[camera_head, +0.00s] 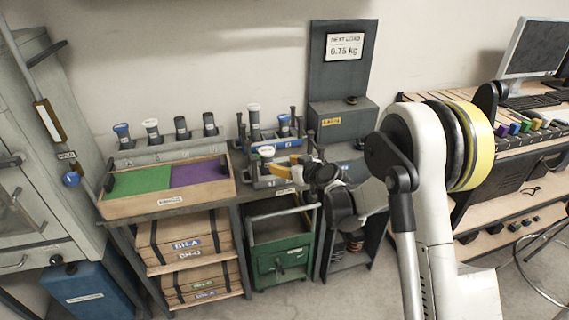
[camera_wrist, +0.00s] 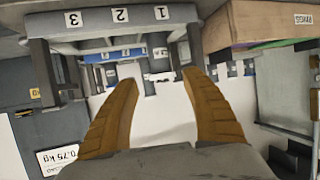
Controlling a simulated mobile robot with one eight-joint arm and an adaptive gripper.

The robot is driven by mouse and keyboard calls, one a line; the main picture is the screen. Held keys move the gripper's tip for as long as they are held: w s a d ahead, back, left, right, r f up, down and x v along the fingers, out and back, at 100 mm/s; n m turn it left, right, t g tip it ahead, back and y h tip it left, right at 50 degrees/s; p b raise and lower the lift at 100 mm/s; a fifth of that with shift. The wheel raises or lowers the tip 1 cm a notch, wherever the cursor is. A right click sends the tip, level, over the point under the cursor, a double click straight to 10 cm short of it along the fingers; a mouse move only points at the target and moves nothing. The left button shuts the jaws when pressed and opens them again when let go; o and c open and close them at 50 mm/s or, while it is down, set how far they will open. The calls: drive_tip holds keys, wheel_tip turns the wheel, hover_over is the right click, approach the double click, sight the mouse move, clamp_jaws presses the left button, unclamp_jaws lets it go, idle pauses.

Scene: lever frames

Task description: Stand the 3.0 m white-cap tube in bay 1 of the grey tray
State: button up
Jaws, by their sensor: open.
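My gripper (camera_head: 279,174) is at the front of the grey tray (camera_head: 258,184); its yellow fingers are apart with nothing clearly between them. In the wrist view my open gripper (camera_wrist: 162,77) faces the grey tray (camera_wrist: 95,28), which appears upside down with labels 3, 2 and 1; bay 1's label (camera_wrist: 161,12) is above the fingertips. A white-topped tube (camera_head: 267,152) stands just left of the fingers, partly hidden by them. Another white-capped tube (camera_head: 152,128) stands in the back-left rack. I cannot read tube lengths, so which tube is the 3.0 m one is unclear.
The left rack (camera_head: 165,152) also holds blue-capped and dark-capped tubes. Tall tubes (camera_head: 254,120) and posts stand close behind the grey tray. A wooden tray (camera_head: 165,203) with green and purple areas lies left. A load display (camera_head: 343,60) rises behind right.

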drive_tip(key=s+d+r+m+g+h, duration=0.15)
drive_tip(key=s+d+r, duration=0.25)
drive_tip(key=s+r, duration=0.4)
drive_tip(key=s+d+r+m+g+h, duration=0.1)
drive_tip(key=s+d+r+h, duration=0.1)
drive_tip(key=s+d+r, duration=0.6)
drive_tip(key=s+d+f+m+h, duration=0.1)
drive_tip(key=s+d, duration=0.1)
drive_tip(key=s, duration=0.6)
drive_tip(key=s+d+f+m+g+h, duration=0.1)
drive_tip(key=s+d+m, duration=0.1)
drive_tip(key=s, duration=0.7)
drive_tip(key=s+d+f+m+h, duration=0.1)
drive_tip(key=s+d+f+h, duration=0.1)
drive_tip(key=s, duration=0.6)
drive_tip(key=shift+s+d+g, duration=0.35)
drive_tip(key=shift+s+d, duration=0.05)
drive_tip(key=shift+d, duration=0.15)
